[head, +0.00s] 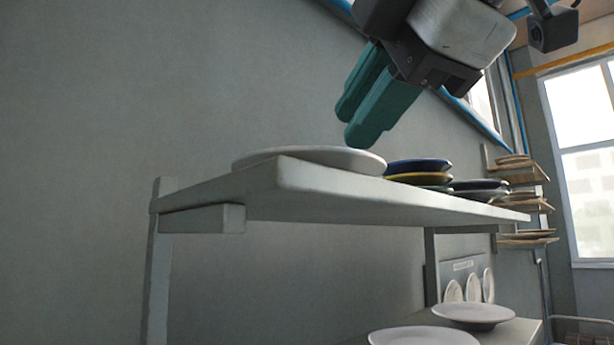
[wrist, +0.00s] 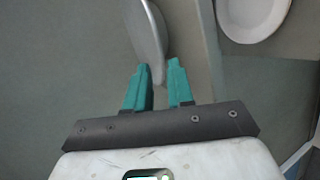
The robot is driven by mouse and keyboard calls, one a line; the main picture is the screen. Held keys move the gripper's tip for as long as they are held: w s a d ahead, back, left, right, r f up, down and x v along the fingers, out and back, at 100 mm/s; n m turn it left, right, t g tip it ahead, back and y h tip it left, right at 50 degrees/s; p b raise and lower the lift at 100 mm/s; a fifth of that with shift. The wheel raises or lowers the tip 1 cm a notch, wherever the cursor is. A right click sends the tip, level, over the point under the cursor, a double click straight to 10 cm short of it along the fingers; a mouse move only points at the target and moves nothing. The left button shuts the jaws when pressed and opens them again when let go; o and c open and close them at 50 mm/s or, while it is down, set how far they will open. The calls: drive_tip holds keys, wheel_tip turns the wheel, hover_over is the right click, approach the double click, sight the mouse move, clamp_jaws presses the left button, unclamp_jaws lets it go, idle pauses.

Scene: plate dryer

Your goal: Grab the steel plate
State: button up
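A pale grey plate (head: 308,158), which looks like the steel one, lies flat at the near left end of the upper shelf (head: 330,203). In the wrist view the plate (wrist: 146,35) shows as a narrow slice, with its near rim in the gap between the fingertips. My gripper (head: 352,124) has teal fingers that point down, above the right part of this plate in the head view. The fingers (wrist: 157,72) are apart with nothing clamped between them. A gap seems to remain between fingers and plate; exact height is hard to tell.
Stacked blue and yellow plates (head: 418,172) and dark plates (head: 480,189) stand farther along the upper shelf. White plates (head: 472,315) lie on the lower shelf. Wall racks with plates (head: 522,200) are at the right. The wall (head: 90,120) runs behind.

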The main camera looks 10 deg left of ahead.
sight(340, 149)
drive_tip(key=shift+p+x, duration=1.45)
drive_tip(key=shift+x, duration=1.3)
drive_tip(key=shift+w+d+f, duration=0.1)
drive_tip(key=shift+d+f, duration=0.05)
drive_tip(key=shift+d, duration=0.05)
drive_tip(key=shift+c, duration=0.2)
clamp_jaws()
